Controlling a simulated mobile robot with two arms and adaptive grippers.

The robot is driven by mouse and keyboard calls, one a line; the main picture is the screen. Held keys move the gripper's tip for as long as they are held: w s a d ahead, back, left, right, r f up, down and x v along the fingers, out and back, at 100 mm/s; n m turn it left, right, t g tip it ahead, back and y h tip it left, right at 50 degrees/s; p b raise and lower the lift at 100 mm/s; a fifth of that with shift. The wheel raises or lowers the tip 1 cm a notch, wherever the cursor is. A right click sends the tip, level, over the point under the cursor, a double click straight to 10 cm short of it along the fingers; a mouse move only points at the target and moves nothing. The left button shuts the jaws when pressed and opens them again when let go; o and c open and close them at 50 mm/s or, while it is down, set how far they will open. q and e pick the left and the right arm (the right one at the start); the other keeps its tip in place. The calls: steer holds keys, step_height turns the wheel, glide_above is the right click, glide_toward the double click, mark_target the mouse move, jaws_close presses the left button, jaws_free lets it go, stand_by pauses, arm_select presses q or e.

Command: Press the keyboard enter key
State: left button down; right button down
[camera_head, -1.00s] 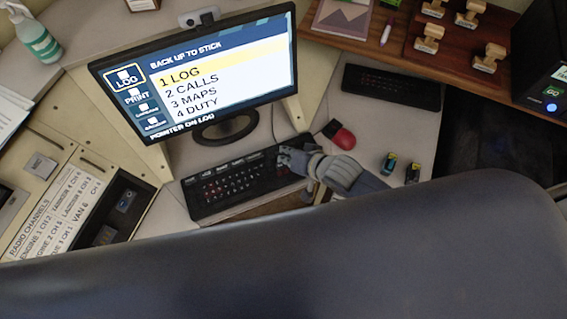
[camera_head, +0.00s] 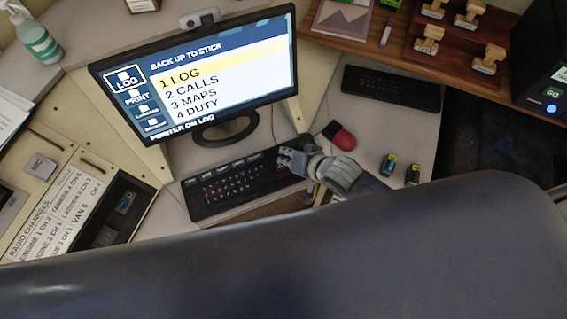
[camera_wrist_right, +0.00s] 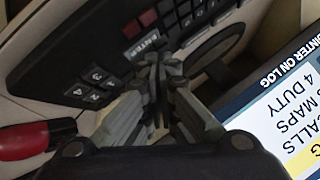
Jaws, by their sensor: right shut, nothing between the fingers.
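The black keyboard (camera_head: 232,190) lies on the desk below the monitor in the head view. My left gripper is out of view.
The monitor (camera_head: 225,75) stands behind the keyboard and reads "POINTER ON LOG", with "1 LOG" highlighted. Two small items (camera_head: 389,164) lie near my forearm. A second keyboard (camera_head: 391,88) is farther right.

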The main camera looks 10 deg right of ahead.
steer(key=shift+f, duration=0.15)
steer(key=shift+f, duration=0.3)
steer(key=shift+f, duration=0.35)
stand_by(0.9)
steer(key=shift+r, duration=0.1)
steer(key=shift+r+p, duration=0.65)
steer(key=shift+p, duration=0.3)
steer(key=shift+r, duration=0.15)
step_height(320, 180, up, 5)
steer(key=p, duration=0.5)
steer(key=shift+p, duration=0.4)
